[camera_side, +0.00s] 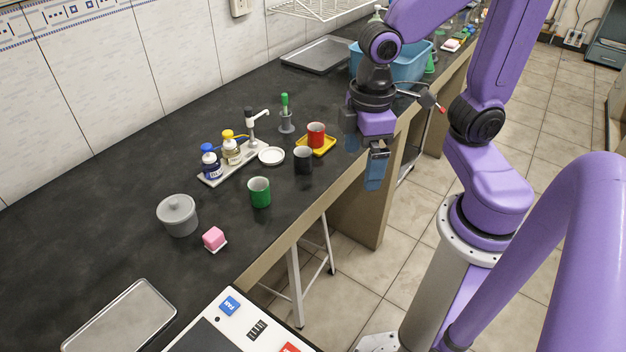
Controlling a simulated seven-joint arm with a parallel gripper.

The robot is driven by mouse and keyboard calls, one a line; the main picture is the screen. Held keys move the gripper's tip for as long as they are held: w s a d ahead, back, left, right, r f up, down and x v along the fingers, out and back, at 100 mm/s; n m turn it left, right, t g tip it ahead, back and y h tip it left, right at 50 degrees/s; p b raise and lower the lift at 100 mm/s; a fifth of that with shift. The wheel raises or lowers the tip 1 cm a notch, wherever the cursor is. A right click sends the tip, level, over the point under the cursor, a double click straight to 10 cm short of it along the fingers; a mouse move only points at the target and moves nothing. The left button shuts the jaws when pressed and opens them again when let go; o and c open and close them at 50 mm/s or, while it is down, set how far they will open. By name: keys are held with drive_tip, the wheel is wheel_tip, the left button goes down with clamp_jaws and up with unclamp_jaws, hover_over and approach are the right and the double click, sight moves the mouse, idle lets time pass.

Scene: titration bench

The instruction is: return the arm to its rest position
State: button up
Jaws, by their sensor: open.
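My gripper (361,160) is in the side view at the upper middle, pointing down over the bench's front edge. Its two bluish see-through fingers are apart, with nothing visible between them. My purple arm reaches to it from the right. The gripper is to the right of the red mug (316,135) and the black mug (303,159), apart from both in the picture. Its exact height above the bench (110,215) cannot be told.
A yellow tray (327,148) bears the red mug. Bottles stand on a white rack (214,181). A blue tub (408,68) stands behind my gripper.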

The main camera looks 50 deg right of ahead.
drive_tip(key=s+d+n, duration=0.1)
drive_tip(key=s+n, duration=0.1)
drive_tip(key=s, duration=0.4)
drive_tip(key=shift+s+r+n, duration=0.15)
drive_tip(key=shift+n, duration=0.15)
